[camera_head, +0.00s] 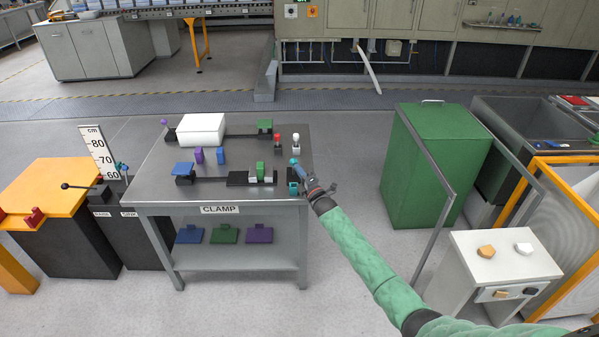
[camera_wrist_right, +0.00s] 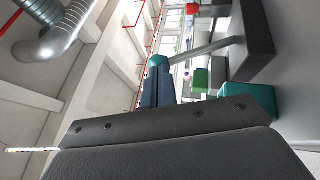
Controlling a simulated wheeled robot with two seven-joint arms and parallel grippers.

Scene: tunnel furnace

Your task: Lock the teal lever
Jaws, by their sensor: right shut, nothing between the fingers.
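The teal lever shows in the right wrist view as a teal ball knob (camera_wrist_right: 158,60) on a grey rod (camera_wrist_right: 205,48), which runs to a dark base (camera_wrist_right: 252,38). In the head view its knob (camera_head: 294,161) is at the right edge of the clamp table. My right gripper (camera_head: 300,171) is shut and empty at that edge. In the wrist view its fingertips (camera_wrist_right: 158,72) are right at the knob; I cannot tell whether they touch. A teal block (camera_head: 293,187) is beside the gripper, also in the wrist view (camera_wrist_right: 250,98). My left gripper is not in view.
The clamp table (camera_head: 150,183) also holds a green block (camera_head: 260,170), a red-knobbed lever (camera_head: 277,140), a white-knobbed lever (camera_head: 296,139) and a white box (camera_head: 201,129). A green cabinet (camera_head: 435,165) stands to the right, with open floor between it and the table.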

